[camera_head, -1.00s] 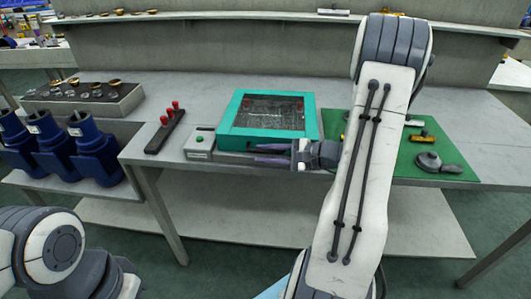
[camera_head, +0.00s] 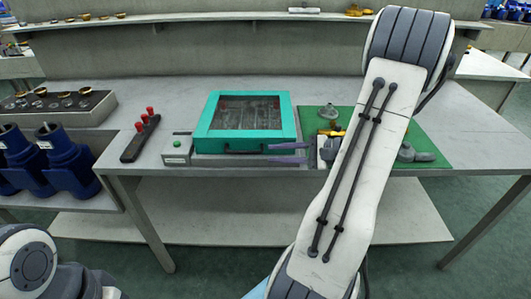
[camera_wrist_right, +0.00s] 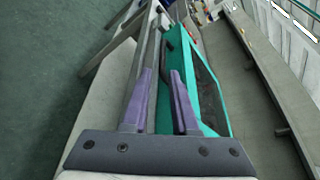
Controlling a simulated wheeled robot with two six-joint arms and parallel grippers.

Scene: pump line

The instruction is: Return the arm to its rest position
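My right gripper (camera_head: 269,153) is in front of the lower right corner of the teal-framed box (camera_head: 201,131), near its dark front handle (camera_head: 244,149). In the right wrist view the purple fingers of my right gripper (camera_wrist_right: 160,72) stand apart with nothing held between them. The box also shows there with its teal side (camera_wrist_right: 214,118) just beyond the fingers. My right arm (camera_head: 357,165) reaches across the picture and hides part of the bench. My left arm (camera_head: 30,265) shows at the lower left, but its gripper is out of view.
A grey button box (camera_head: 177,149) and a red-knobbed bar (camera_head: 141,138) are left of the teal box. A green mat (camera_head: 433,143) with small parts lies behind my right arm. Blue pumps (camera_head: 65,160) stand on the left shelf. The rear bench right of the mat is clear.

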